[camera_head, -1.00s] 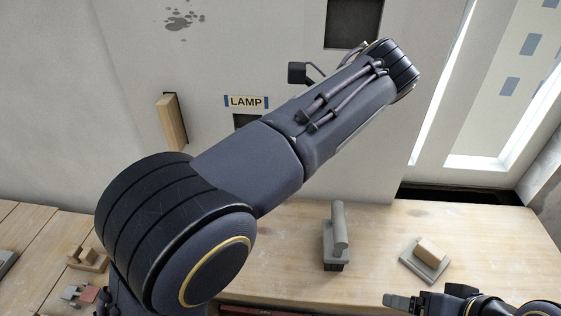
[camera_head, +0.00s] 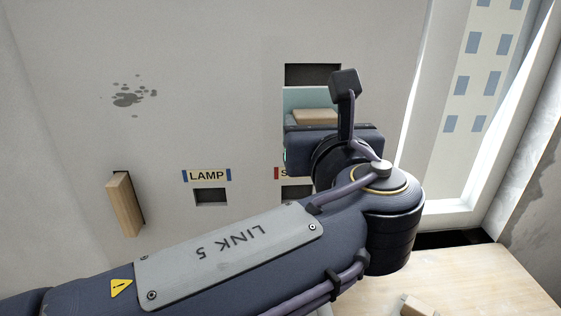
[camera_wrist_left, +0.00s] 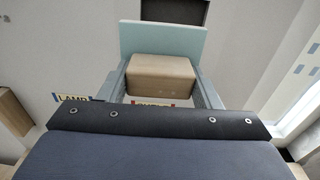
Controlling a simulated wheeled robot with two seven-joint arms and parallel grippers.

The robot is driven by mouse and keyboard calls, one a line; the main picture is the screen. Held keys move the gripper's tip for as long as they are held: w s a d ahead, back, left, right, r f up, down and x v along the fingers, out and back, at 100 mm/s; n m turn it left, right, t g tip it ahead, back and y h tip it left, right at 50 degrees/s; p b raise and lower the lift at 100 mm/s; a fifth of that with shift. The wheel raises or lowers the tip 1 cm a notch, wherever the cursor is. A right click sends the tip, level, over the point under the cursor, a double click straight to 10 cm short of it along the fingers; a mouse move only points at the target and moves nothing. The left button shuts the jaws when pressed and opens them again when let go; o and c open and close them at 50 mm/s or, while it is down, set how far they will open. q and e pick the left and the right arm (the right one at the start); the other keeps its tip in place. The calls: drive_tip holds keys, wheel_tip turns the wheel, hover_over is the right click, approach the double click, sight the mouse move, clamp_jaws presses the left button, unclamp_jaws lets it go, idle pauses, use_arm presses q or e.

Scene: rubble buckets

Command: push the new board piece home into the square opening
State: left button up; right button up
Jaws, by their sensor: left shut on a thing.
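The new board piece, a pale teal plate (camera_head: 303,97) with a wooden block (camera_head: 315,117) on its near face, is upright in front of the wall. In the left wrist view the plate (camera_wrist_left: 163,40) stands beyond the block (camera_wrist_left: 160,75). My left gripper (camera_wrist_left: 160,84) is shut on the block, one finger on each side. The square opening (camera_head: 313,74) shows as a dark strip above the plate; the plate hides its lower part. The opening's dark strip also shows in the left wrist view (camera_wrist_left: 175,11). I cannot tell whether the plate touches the wall. My right gripper is out of view.
A wooden piece (camera_head: 125,204) sticks out of a wall slot at left. A LAMP label (camera_head: 207,176) sits above a small dark slot (camera_head: 210,197). Another slot (camera_head: 297,191) is partly behind my arm. A bright window (camera_head: 478,100) and the wooden bench (camera_head: 480,275) are at right.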

sight(321, 106)
use_arm(q)
drive_tip(key=shift+s+d+r+t+h, duration=0.35)
drive_tip(key=shift+d+r+h, duration=0.15)
drive_tip(key=shift+d+r, duration=0.25)
drive_tip(key=shift+a, duration=0.1)
drive_tip(key=shift+w+p, duration=1.15)
drive_tip(key=shift+w, duration=2.05)
drive_tip(key=shift+p, duration=0.35)
drive_tip(key=shift+w, duration=0.3)
